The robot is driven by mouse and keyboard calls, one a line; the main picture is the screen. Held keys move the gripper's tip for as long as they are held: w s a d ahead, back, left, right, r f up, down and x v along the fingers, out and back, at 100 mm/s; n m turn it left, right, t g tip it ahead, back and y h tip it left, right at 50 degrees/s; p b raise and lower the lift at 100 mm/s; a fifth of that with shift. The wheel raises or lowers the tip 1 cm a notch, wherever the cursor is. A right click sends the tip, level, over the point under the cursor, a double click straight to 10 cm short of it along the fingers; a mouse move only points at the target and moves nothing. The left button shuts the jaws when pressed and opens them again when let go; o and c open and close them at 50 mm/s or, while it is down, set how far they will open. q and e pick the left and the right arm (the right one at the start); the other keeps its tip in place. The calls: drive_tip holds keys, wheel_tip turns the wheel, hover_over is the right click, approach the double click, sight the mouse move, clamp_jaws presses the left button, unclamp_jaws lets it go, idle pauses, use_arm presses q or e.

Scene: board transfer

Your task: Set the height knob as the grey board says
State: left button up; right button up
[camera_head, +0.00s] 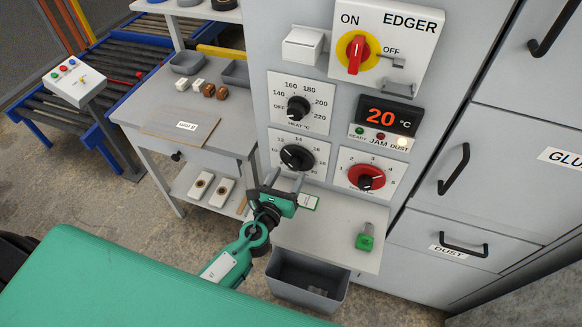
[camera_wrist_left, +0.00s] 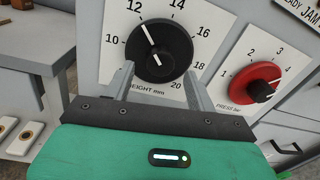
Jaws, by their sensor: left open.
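The black height knob (camera_head: 297,157) sits on a white dial plate on the grey machine front. In the left wrist view the knob (camera_wrist_left: 163,50) has its white pointer up and left, close to the 12 mark. My left gripper (camera_head: 285,179) is open just below the knob. In the left wrist view the fingers (camera_wrist_left: 161,82) are apart, at the lower left and lower right of the knob; contact cannot be told. A flat grey-brown board (camera_head: 158,124) with a white label lies on the side bench; its writing is too small to read. My right gripper is not in view.
The heat knob (camera_head: 298,108) is above and the red pressure knob (camera_head: 367,177) is to the right. A shelf (camera_head: 338,232) below bears a green-and-grey item (camera_head: 365,238). A grey bin (camera_head: 305,282) is under it. The red-and-yellow edger switch (camera_head: 356,53) is higher up.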

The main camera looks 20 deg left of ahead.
sight(296, 162)
use_arm(q)
drive_tip(key=shift+w+d, duration=0.1)
drive_tip(key=shift+w, duration=1.3)
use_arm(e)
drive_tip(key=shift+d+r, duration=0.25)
use_arm(q)
drive_tip(key=c, duration=1)
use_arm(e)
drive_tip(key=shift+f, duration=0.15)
